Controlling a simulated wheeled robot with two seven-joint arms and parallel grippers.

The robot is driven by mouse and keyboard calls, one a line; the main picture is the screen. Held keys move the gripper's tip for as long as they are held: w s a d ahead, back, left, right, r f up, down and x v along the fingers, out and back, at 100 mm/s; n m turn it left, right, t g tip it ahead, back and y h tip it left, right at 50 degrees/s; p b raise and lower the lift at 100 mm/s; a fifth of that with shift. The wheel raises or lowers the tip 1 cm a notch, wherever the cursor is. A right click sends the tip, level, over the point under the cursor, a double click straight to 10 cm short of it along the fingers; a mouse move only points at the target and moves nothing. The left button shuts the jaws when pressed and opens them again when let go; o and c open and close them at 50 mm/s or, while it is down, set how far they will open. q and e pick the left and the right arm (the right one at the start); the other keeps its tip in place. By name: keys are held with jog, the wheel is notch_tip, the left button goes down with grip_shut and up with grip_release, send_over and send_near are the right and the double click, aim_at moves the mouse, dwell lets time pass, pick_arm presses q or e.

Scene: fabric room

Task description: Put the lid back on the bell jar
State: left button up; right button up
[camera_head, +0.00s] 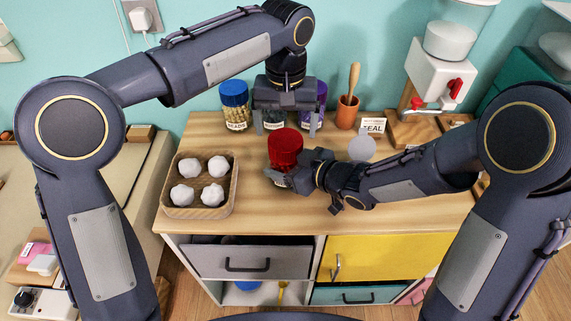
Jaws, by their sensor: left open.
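A red cylindrical lid or jar top (285,146) stands on the wooden counter near its middle, with a bit of pale label below it. My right gripper (290,172) is low at its right front side and hides its lower part; I cannot tell whether the fingers grip it. My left gripper (287,122) is open and points down behind the red top. A dark jar (272,120) shows partly between its fingers, and I cannot make out its top or label. Which jar is the bell jar cannot be read.
A blue-lidded beads jar (235,107) stands left of my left gripper, a purple-lidded jar (321,93) right of it. A wooden tray (232,200) holds several white lumps. A pestle cup (347,112), seal card (373,125) and dispenser (434,75) stand at right.

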aim_at(285, 139)
pick_arm(q)
jog(key=shift+r, duration=0.1)
notch_tip(285, 139, up, 3)
jog(key=n, duration=0.5)
jog(key=shift+r, duration=0.15)
jog(key=shift+f, duration=4.05)
jog(key=c, duration=1)
jog(key=m, duration=0.3)
jog(key=shift+c, duration=0.2)
